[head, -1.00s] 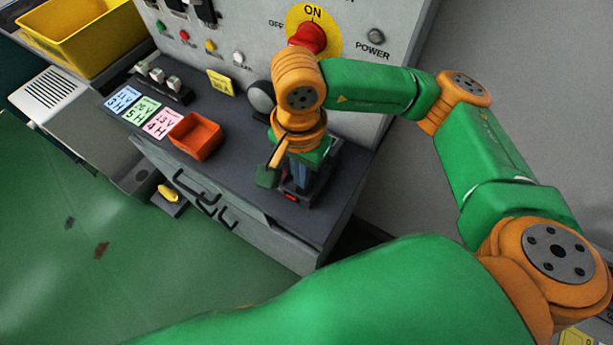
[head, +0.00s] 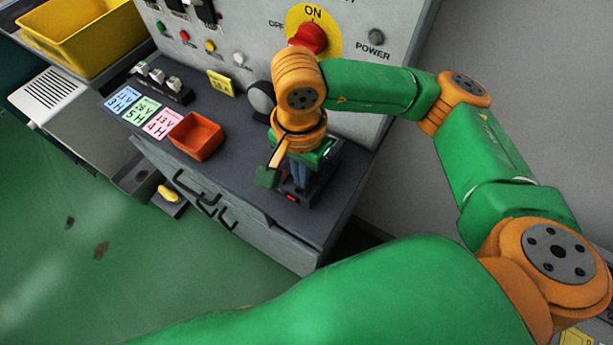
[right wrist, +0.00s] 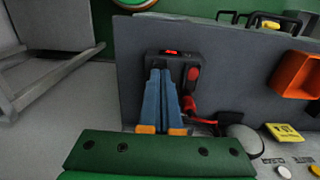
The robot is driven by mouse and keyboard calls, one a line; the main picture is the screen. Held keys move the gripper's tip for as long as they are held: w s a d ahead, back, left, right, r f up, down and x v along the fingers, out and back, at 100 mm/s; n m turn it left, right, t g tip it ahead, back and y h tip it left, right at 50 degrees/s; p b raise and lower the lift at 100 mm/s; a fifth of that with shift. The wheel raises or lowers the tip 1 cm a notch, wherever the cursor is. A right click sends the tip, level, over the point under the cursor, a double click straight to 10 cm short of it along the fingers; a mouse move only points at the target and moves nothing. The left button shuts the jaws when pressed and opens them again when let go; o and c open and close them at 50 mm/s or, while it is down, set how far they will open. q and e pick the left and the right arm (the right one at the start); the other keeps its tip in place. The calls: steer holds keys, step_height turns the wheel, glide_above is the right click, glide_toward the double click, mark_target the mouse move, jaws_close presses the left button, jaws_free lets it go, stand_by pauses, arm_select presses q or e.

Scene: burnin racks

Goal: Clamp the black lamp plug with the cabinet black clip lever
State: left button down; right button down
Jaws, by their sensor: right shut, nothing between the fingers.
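My right gripper (head: 295,183) points down over a dark clip block (head: 310,190) at the right end of the cabinet top. In the right wrist view its two blue fingers (right wrist: 164,72) are shut with nothing between them, their tips at the block (right wrist: 178,58). The block has a red mark at its outer end and a red part (right wrist: 193,75) beside the fingers. A red piece with a dark cable (right wrist: 200,118) leads from there toward a round grey disc (right wrist: 243,140). The fingers hide part of the block; I cannot make out the black plug or the lever's position. My left gripper is out of view.
The cabinet top (head: 240,180) also carries an orange tray (head: 196,136), coloured cards (head: 143,112) and a yellow tag (head: 221,83). Behind stands a panel with a red ON knob (head: 308,38). Black handles (head: 205,195) stick out at the front edge.

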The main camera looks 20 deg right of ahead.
steer(key=shift+f+b, duration=1)
steer(key=shift+b, duration=0.2)
stand_by(0.8)
steer(key=shift+r+p, duration=1.55)
steer(key=shift+r, duration=1.05)
steer(key=shift+f, duration=0.1)
